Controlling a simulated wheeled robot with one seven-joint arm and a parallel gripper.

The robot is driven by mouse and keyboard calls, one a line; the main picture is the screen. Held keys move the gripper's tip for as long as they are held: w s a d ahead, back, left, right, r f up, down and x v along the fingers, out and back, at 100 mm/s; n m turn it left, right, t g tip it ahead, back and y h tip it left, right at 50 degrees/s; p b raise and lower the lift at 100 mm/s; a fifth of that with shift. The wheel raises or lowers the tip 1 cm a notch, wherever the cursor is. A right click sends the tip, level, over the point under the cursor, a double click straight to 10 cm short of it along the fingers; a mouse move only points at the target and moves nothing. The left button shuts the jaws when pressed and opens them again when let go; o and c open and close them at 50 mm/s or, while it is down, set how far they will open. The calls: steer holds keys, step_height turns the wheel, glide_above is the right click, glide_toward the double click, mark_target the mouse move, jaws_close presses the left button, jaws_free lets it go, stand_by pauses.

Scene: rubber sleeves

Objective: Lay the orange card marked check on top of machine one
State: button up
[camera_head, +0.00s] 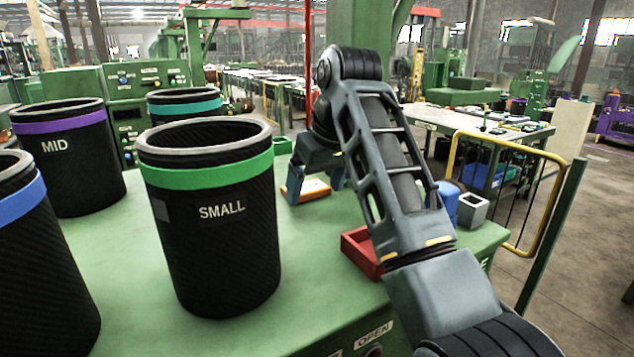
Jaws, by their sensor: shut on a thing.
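The orange card (310,192) shows as a small flat orange and white piece at my gripper, low over the green table or touching it; I cannot tell which. Its check mark is not legible. My gripper (315,183) points down beyond the SMALL sleeve and is shut on the card. My arm hides part of this area. A green machine with a button panel (150,78) stands at the back left. I see no label showing which machine is machine one.
Black sleeves stand on the green table (300,290): SMALL with a green band (215,225), MID with a purple band (75,175), a teal-banded one (185,104) and a blue-banded one (35,270). A red tray (360,252), grey box (472,209) and blue container (447,197) are right.

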steer(key=shift+f, duration=0.15)
steer(key=o, duration=0.8)
steer(key=shift+o, duration=0.2)
steer(key=v, duration=1.2)
